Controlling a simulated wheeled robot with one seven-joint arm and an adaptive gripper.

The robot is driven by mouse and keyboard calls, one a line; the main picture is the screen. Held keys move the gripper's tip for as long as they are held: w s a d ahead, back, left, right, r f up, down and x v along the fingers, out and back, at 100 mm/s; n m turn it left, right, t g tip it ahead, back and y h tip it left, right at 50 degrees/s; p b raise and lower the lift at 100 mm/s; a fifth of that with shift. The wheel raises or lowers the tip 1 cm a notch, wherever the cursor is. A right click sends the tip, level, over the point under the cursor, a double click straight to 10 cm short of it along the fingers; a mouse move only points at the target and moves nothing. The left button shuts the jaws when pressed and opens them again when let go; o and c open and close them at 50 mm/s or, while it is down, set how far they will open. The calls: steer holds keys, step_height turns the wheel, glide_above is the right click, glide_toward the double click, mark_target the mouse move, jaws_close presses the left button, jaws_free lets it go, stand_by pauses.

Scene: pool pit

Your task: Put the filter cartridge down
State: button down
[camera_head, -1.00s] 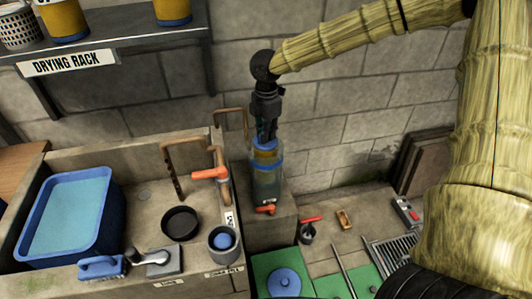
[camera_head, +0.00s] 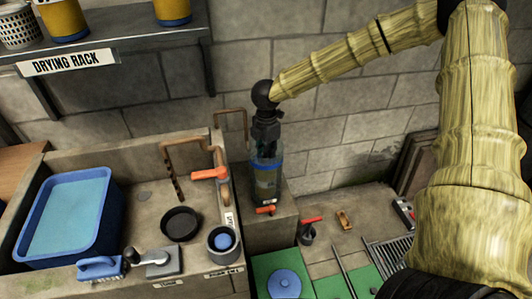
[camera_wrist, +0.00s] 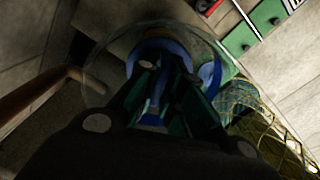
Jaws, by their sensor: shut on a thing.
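A clear filter housing (camera_head: 267,190) with a blue band stands upright on a stone block beside the sink. My gripper (camera_head: 266,146) points straight down, with its fingers inside the top of the housing. It is shut on the filter cartridge, which is mostly hidden inside the housing. In the wrist view, the cartridge's blue end (camera_wrist: 158,52) shows beyond my gripper's fingers (camera_wrist: 165,85), inside the clear round rim. I cannot tell whether the cartridge touches the bottom of the housing.
An orange-handled valve (camera_head: 210,174) on a copper pipe stands close left of the housing. The sink holds a blue tub (camera_head: 67,262) and a dark round dish (camera_head: 180,223). A drying rack shelf (camera_head: 110,50) hangs upper left. Small tools lie right of the block.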

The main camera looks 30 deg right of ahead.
steer(key=shift+f, duration=0.25)
steer(key=c, duration=1.5)
jaws_free()
steer(key=shift+c, duration=0.2)
step_height(320, 180, up, 12)
steer(key=shift+r, duration=0.25)
